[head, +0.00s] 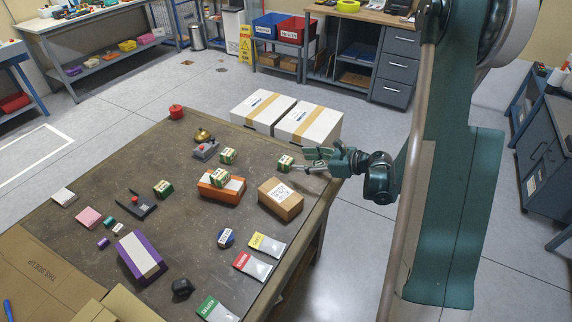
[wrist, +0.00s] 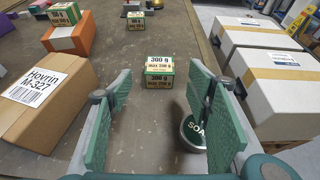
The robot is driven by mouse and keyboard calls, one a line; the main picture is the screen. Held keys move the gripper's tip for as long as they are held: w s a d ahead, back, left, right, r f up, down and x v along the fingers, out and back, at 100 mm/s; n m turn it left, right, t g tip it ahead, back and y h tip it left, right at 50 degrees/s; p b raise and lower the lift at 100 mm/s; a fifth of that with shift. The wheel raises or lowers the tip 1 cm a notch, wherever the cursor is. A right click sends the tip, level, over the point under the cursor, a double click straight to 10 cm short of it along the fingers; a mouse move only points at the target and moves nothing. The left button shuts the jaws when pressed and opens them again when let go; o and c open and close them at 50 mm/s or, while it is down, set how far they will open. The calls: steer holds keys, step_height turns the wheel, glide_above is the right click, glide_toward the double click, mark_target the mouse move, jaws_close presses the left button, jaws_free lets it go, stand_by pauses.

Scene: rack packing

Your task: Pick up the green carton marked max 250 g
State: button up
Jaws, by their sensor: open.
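A small green carton with a cream label (head: 285,162) stands on the brown table near its right edge. In the wrist view this carton (wrist: 159,72) is straight ahead, beyond my fingertips; its label has a large weight line and a smaller "max" line, too small to read surely. My gripper (head: 308,160) is open and empty, just right of the carton in the head view; the wrist view shows its two green pads apart (wrist: 160,100). Similar green cartons stand farther off (head: 227,155), on an orange box (head: 221,177) and to the left (head: 163,188).
A brown Hovrin M-327 box (wrist: 45,100) is left of my gripper. A dark round SOAP tin (wrist: 190,138) lies partly behind the right finger. Two large white boxes (head: 262,108) (head: 310,124) stand beyond the table edge. Bare tabletop surrounds the near carton.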

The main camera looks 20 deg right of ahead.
mark_target(289, 161)
steer(key=shift+x, duration=1.15)
steer(key=shift+b+x, duration=0.85)
steer(key=shift+x, duration=1.75)
steer(key=shift+f, duration=0.15)
steer(key=c, duration=1.1)
